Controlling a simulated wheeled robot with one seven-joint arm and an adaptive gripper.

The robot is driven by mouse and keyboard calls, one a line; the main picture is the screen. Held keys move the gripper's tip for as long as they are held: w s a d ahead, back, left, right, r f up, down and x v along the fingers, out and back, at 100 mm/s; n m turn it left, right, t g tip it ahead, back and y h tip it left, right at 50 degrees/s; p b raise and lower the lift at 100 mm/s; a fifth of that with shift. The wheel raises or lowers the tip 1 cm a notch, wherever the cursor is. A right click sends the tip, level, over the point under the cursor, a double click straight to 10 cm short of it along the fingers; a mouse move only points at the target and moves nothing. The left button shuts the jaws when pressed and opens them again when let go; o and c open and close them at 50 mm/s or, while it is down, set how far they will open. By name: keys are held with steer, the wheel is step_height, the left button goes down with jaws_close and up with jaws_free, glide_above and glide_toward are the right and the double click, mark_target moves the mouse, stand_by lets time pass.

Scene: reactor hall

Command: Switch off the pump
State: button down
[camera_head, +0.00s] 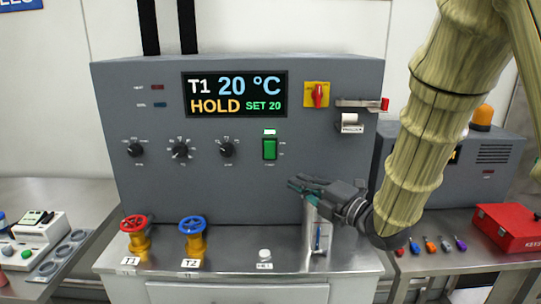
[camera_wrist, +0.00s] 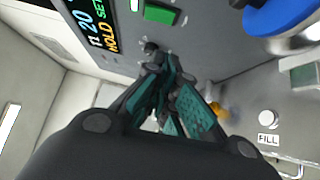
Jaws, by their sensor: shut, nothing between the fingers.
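A grey control cabinet (camera_head: 240,165) stands on a steel bench. On its front is a green rocker switch (camera_head: 270,148) with a small light-coloured indicator above it; the lettering beside it is too small to read. The green switch also shows at the top of the wrist view (camera_wrist: 160,13). My gripper (camera_head: 293,184) is shut and empty, in front of the cabinet, below and slightly right of the green switch in the head view. In the wrist view its teal-padded fingers (camera_wrist: 160,70) are together, with the switch beyond their tips, apart from them.
The display (camera_head: 235,94) reads T1 20 °C, HOLD, SET 20. Black knobs (camera_head: 180,150) and a red rotary switch (camera_head: 317,95) are on the panel. Red (camera_head: 134,224) and blue (camera_head: 193,226) valve wheels and a FILL button (camera_head: 264,254) stand on the bench. A red box (camera_head: 508,227) is right.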

mark_target(270, 150)
steer(key=shift+a+r+n+y, duration=0.2)
steer(key=shift+r+n, duration=0.1)
steer(key=shift+r, duration=0.25)
steer(key=shift+a+r+n+y, duration=0.1)
steer(key=shift+r+n+y, duration=0.15)
steer(key=shift+r, duration=0.25)
steer(key=shift+w, duration=0.2)
steer(key=w+d+p+x, duration=0.1)
steer(key=p+x, duration=0.4)
steer(key=x, duration=0.7)
steer(key=shift+w+d, duration=0.15)
steer(key=shift+w, duration=0.45)
